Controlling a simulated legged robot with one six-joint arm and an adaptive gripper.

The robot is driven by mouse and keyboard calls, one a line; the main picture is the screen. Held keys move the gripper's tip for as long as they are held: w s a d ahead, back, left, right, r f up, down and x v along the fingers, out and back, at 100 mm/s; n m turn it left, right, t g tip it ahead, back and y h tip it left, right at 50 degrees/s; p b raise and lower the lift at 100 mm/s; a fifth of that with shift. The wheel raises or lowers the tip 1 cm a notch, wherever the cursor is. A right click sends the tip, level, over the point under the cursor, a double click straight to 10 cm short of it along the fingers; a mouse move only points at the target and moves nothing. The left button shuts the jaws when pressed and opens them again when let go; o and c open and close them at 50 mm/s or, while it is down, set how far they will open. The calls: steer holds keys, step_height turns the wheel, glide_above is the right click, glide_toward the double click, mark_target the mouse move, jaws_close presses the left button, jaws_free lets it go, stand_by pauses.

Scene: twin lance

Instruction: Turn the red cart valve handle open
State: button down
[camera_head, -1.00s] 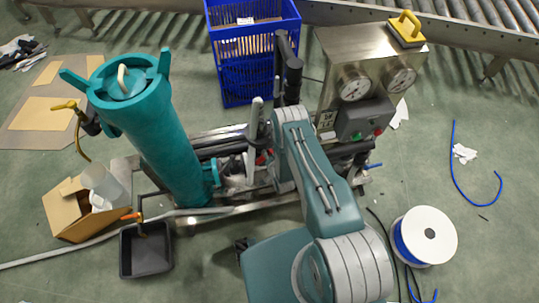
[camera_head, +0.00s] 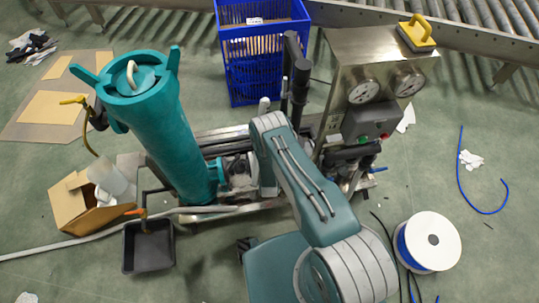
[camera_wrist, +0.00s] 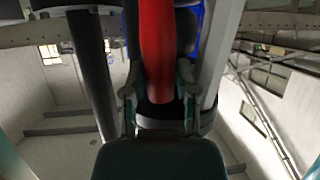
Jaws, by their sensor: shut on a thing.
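The red valve handle (camera_wrist: 157,45) stands upright in the middle of the wrist view, its lower end between the fingers. My gripper (camera_wrist: 158,90) is shut on it, with one finger on each side. In the head view my arm covers the gripper, and I cannot make out the handle there. The cart (camera_head: 235,207) stands in the middle of the head view. It carries a teal cylinder (camera_head: 165,135) on the left and a steel gauge panel (camera_head: 375,58) on the right.
A blue crate (camera_head: 262,58) stands behind the cart. A black tray (camera_head: 148,262) and an open cardboard box (camera_head: 68,205) lie at the left front. A white cable spool (camera_head: 447,238) is at the right. A grey hose (camera_head: 45,248) crosses the floor at the left.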

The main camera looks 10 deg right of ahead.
steer(key=shift+w+a+r, duration=0.15)
steer(key=shift+w+r, duration=0.05)
steer(key=shift+w, duration=0.05)
steer(key=shift+c, duration=2)
jaws_free()
steer(key=shift+s+f, duration=0.1)
steer(key=v, duration=1.2)
steer(key=shift+a, duration=0.1)
